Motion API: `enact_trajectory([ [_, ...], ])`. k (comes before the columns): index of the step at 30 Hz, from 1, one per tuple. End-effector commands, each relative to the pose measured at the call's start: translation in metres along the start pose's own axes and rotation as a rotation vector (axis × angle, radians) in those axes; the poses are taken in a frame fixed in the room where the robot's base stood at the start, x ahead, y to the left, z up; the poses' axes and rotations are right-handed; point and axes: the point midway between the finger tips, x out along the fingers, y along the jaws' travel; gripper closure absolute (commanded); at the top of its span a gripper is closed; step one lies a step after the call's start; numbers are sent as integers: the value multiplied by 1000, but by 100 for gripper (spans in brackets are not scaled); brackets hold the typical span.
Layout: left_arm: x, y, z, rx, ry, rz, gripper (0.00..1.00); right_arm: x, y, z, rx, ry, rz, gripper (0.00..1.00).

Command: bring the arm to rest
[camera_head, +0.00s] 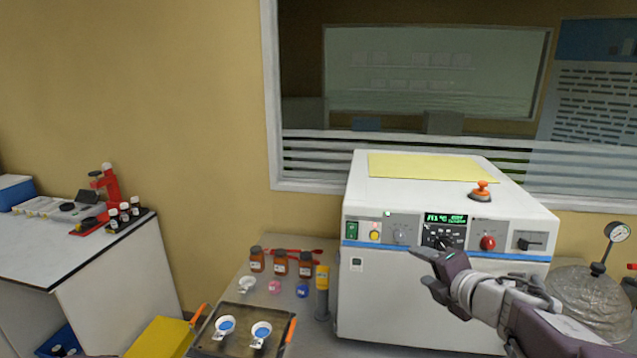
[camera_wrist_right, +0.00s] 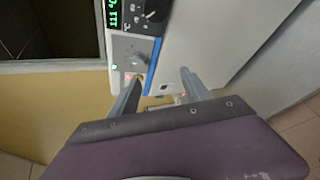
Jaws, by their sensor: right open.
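My right gripper (camera_head: 424,268) is in front of the white oven-like machine (camera_head: 420,318), just below its control panel (camera_head: 450,234). In the right wrist view, its two fingers (camera_wrist_right: 160,92) are spread apart with nothing held between them. The machine's blue stripe and green display also show in that view. My right arm comes in from the lower right. My left gripper is not in view.
A tray (camera_head: 222,345) with two white cups stands at the bottom. Brown bottles (camera_head: 279,263) and a grey cylinder with a yellow top (camera_head: 322,292) stand left of the machine. A glass-like vessel with a gauge (camera_head: 617,232) is at right.

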Motion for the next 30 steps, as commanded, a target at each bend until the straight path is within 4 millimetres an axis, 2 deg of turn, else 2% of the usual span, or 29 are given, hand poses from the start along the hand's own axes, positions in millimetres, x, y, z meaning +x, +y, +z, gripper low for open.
enact_trajectory([
  [1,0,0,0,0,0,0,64,17,-2,-32,66,64,-1,44],
  [3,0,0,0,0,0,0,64,37,-19,-63,264,76,-50,44],
  [5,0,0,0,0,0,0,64,47,-43,-81,457,45,-128,44],
  [7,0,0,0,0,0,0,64,50,-84,-100,703,-27,-260,44],
  [10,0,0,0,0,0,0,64,33,-156,-131,1076,-204,-501,44],
  [12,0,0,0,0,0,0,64,7,-200,-150,1312,-362,-662,44],
  [15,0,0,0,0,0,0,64,-32,-241,-173,1592,-585,-838,44],
  [18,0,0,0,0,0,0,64,-59,-256,-193,1771,-743,-948,44],
  [20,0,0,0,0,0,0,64,-68,-260,-198,1823,-802,-983,44],
  [30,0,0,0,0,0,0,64,-69,-260,-198,1840,-822,-980,44],
])
